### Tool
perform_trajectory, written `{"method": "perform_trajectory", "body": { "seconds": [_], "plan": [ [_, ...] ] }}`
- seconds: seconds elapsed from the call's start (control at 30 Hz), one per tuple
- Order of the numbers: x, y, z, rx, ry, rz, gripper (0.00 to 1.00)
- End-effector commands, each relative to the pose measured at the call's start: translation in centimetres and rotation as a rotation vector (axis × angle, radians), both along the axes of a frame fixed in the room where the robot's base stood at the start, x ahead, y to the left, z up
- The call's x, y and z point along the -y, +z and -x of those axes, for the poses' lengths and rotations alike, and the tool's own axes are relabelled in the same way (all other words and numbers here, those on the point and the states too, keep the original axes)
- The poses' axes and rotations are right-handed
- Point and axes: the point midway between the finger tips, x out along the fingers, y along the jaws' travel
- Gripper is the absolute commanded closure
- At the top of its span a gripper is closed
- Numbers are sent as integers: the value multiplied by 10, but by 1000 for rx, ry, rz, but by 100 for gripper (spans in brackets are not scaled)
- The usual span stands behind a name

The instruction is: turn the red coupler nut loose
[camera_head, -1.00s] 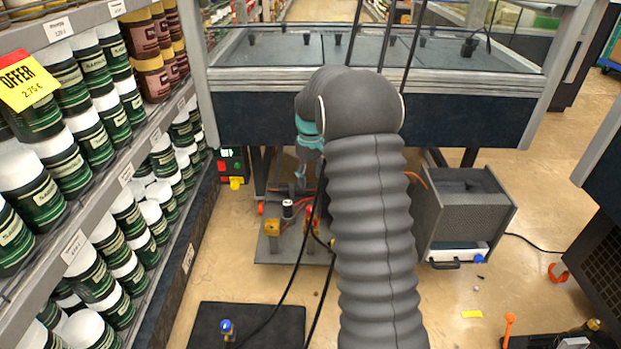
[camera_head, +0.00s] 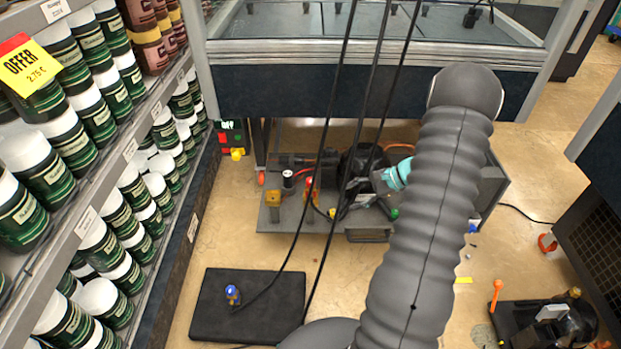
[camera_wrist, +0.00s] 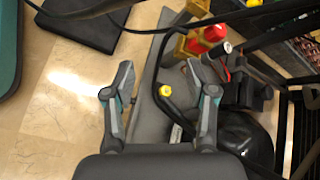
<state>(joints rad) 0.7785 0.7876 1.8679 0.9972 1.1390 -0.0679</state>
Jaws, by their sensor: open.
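A red part (camera_head: 310,185) on a yellow-gold block, which looks like the red coupler nut, stands on the grey pump platform (camera_head: 272,217) under the case. It also shows in the wrist view (camera_wrist: 213,33), upper right, beyond my fingertips. My gripper (camera_wrist: 160,80) is open and empty, its two fingers spread over the platform's edge and the floor. In the head view my gripper (camera_head: 352,195) is right of the red part, apart from it and partly hidden by cables. A second yellow-gold block (camera_head: 273,204) stands to its left.
Black cables (camera_head: 328,150) hang across the platform area. A black mat (camera_head: 205,320) with a blue-topped fitting (camera_head: 232,294) lies on the floor in front. Shelves of jars (camera_head: 110,210) line the left. A dark pump (camera_wrist: 250,135) sits at lower right in the wrist view.

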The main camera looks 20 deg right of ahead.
Motion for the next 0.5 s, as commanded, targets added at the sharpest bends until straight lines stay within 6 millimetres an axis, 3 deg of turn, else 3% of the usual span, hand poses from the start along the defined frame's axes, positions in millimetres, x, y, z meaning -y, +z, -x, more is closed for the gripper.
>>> {"method": "perform_trajectory", "body": {
  "seconds": [0.1, 0.3, 0.5],
  "plan": [
    [-5, 3, -11, -88, -277, -198, 44],
    [-1, 17, -36, -200, -587, -451, 44],
    [-1, 19, -41, -258, -640, -511, 44]
  ]
}}
